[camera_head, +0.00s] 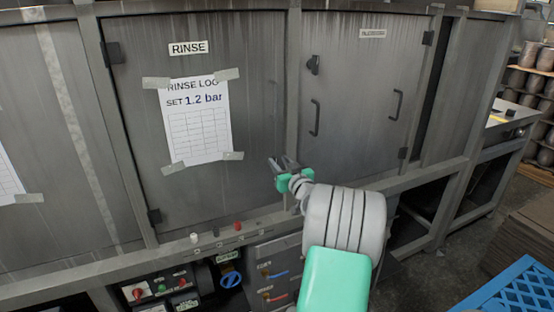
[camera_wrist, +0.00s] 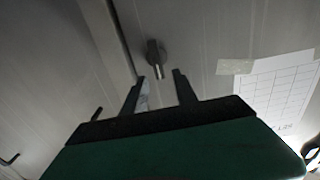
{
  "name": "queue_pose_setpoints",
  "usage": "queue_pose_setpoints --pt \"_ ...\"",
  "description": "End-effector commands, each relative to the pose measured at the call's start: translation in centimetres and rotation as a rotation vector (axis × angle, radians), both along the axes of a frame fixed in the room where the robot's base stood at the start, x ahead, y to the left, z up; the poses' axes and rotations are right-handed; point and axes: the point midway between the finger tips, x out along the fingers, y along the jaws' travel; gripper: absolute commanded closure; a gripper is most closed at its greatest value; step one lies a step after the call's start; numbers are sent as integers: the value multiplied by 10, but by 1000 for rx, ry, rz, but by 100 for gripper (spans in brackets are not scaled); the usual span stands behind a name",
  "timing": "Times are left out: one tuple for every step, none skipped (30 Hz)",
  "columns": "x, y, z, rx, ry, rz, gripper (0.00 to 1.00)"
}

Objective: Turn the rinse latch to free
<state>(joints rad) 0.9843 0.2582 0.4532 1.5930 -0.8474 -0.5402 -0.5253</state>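The grey left door (camera_head: 130,95) bears a RINSE sign (camera_head: 188,48). In the wrist view, a dark latch knob (camera_wrist: 155,52) sits on the door panel beside the seam, on the same side as the taped paper. Its narrow grip points toward the gap between my fingers. I take it to be the rinse latch; it is hidden behind my gripper in the head view. My gripper (camera_head: 280,160) is open, its fingertips (camera_wrist: 158,75) just short of the knob or beside it; contact cannot be told. A pale patch shows by one finger.
The taped rinse log (camera_head: 196,120) hangs left of my gripper. A ledge with small buttons (camera_head: 237,226) and a control panel (camera_head: 165,290) lie below. A blue crate (camera_head: 520,290) stands lower right.

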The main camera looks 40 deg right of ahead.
Motion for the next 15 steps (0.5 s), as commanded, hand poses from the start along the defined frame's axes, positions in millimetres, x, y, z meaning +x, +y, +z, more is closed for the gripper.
queue_pose_setpoints --pt "9 -2 2 -1 1 2 65" --pt "12 -3 1 -1 1 2 65" --pt "17 -4 1 0 1 2 65" --pt "19 -5 1 0 1 1 65" --pt "21 -6 1 0 1 0 65" --pt "22 -7 0 -1 1 0 65" --pt "23 -7 0 -1 1 -1 65" --pt "23 -7 0 -1 1 -1 65" --pt "23 -7 0 -1 1 -1 65" --pt "23 -7 0 -1 1 -1 65" --pt "23 -7 0 -1 1 -1 65" --pt "23 -7 0 -1 1 -1 65" --pt "23 -7 0 -1 1 0 66" --pt "23 -7 0 -1 1 0 69" --pt "23 -7 0 0 2 0 72"
